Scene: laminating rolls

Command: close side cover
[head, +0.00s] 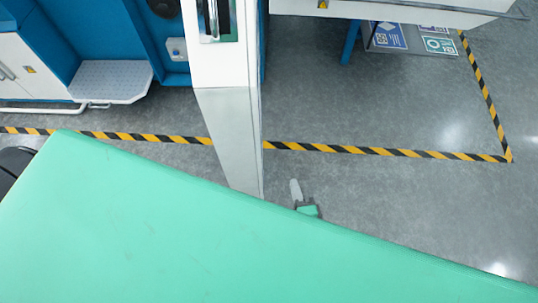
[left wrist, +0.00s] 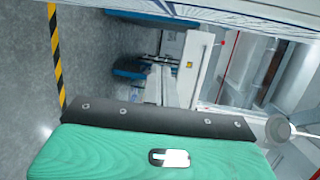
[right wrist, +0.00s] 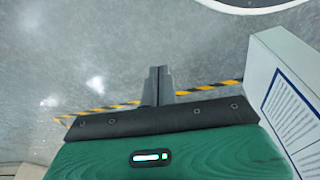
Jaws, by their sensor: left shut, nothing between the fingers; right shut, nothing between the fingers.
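The side cover (head: 226,125) is a tall white and grey panel in the head view. It stands out from the machine, swung open, with its lower end reaching over the floor. A green surface hides much of the head view's lower part.
A blue machine body with a metal step (head: 110,80) stands at left. A white panel with a blue-framed label (right wrist: 292,108) is close to the right gripper's right side. Open grey floor lies at right.

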